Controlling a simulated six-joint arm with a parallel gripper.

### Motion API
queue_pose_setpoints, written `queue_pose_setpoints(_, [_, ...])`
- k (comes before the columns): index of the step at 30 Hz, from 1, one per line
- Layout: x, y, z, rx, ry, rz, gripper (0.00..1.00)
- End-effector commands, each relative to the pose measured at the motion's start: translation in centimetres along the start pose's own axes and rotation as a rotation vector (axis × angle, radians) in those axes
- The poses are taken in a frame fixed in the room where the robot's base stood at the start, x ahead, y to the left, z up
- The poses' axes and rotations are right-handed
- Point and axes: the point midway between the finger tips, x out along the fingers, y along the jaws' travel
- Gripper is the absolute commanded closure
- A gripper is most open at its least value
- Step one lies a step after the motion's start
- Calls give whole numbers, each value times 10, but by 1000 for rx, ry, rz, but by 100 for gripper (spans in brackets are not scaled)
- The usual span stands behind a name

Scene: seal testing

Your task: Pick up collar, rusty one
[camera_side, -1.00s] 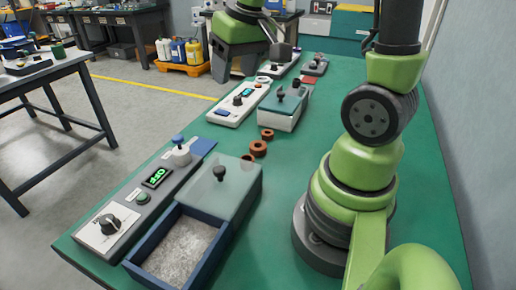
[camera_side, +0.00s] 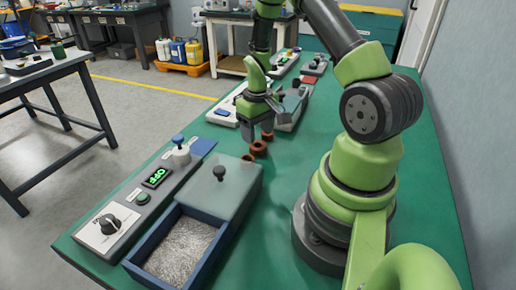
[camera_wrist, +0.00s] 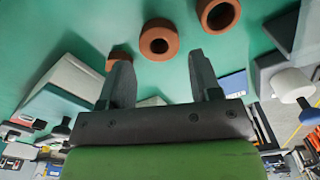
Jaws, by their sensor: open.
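Three rust-brown ring collars lie in a row on the green bench. In the side view the near collar (camera_side: 248,158) is partly hidden by a box lid, the middle collar (camera_side: 259,148) is clear, and the far collar (camera_side: 267,136) is partly covered by my gripper (camera_side: 266,124). The wrist view shows one collar at the top right (camera_wrist: 218,14), one in the centre (camera_wrist: 159,40) and one at the left (camera_wrist: 119,54), partly behind a finger. My gripper (camera_wrist: 161,66) is open and empty, above the bench near the far collar.
A blue open box (camera_side: 133,264) with grey granular contents and a translucent lid (camera_side: 215,190) stands in front. Another lidded box (camera_side: 298,110) stands behind my gripper. The bench right of the collars is clear.

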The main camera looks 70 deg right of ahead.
Motion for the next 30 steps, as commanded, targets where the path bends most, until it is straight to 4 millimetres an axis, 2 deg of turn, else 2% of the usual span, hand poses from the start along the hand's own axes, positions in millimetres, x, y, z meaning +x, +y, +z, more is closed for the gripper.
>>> queue_pose_setpoints(6, [34, 1, 1, 0, -4, -1, 42])
queue_pose_setpoints(9, [42, 1, 0, 1, -2, -1, 42])
queue_pose_setpoints(17, [45, 1, 0, 1, 1, 0, 42])
queue_pose_setpoints(23, [45, 1, 0, 1, 1, 0, 85])
queue_pose_setpoints(30, [44, 1, 0, 1, 1, 0, 85])
